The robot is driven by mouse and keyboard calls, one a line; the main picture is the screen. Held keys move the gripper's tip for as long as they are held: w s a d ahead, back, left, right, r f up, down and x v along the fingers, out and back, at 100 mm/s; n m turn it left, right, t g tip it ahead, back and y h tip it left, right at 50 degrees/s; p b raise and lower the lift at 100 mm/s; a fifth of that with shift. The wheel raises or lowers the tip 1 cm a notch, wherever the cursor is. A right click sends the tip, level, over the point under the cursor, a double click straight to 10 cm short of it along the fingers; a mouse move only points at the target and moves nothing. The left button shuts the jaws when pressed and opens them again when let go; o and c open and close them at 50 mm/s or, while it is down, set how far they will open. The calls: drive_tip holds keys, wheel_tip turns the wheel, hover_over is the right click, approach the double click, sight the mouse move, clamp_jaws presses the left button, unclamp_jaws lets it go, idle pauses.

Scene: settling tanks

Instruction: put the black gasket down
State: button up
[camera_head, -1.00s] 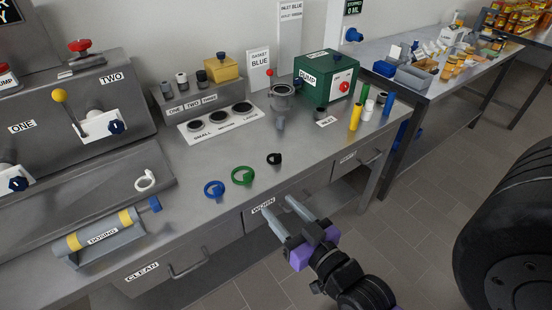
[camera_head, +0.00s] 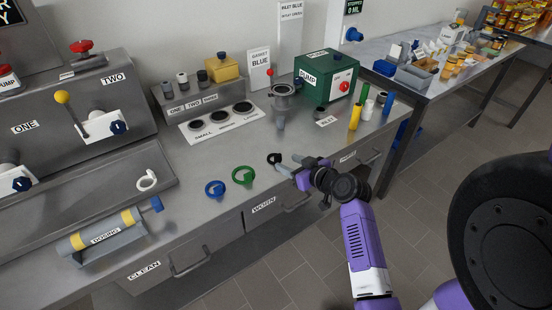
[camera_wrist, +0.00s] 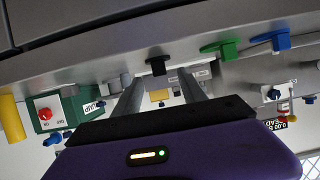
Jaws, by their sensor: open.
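The black gasket (camera_head: 274,158) lies on the steel bench near its front edge, to the right of the green gasket (camera_head: 243,175) and the blue gasket (camera_head: 215,188). My gripper (camera_head: 284,164) is open, its fingers pointing at the black gasket from the right. In the wrist view the black gasket (camera_wrist: 157,66) shows ahead, between and beyond the fingertips (camera_wrist: 160,82). I cannot tell whether a finger touches it. The green gasket (camera_wrist: 219,48) and blue gasket (camera_wrist: 272,40) also show in the wrist view.
A white gasket (camera_head: 146,180) lies at the left. The dosing cylinder (camera_head: 108,233) lies at the front left. The sizing plate (camera_head: 221,121), a grey funnel (camera_head: 281,97) and the green pump box (camera_head: 326,78) stand behind. Drawers, one labelled WORN (camera_head: 264,205), sit below the bench edge.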

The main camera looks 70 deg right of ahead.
sight(279, 157)
drive_tip(key=x, duration=0.2)
drive_tip(key=p+x, duration=0.1)
drive_tip(key=x, duration=0.3)
drive_tip(key=shift+d+r+p, duration=0.2)
drive_tip(key=shift+r+p, duration=0.15)
drive_tip(key=shift+r, duration=0.05)
drive_tip(key=shift+w+d+f, duration=0.25)
drive_tip(key=shift+w+f, duration=0.05)
drive_tip(key=shift+w, duration=0.2)
drive_tip(key=shift+c, duration=0.2)
clamp_jaws()
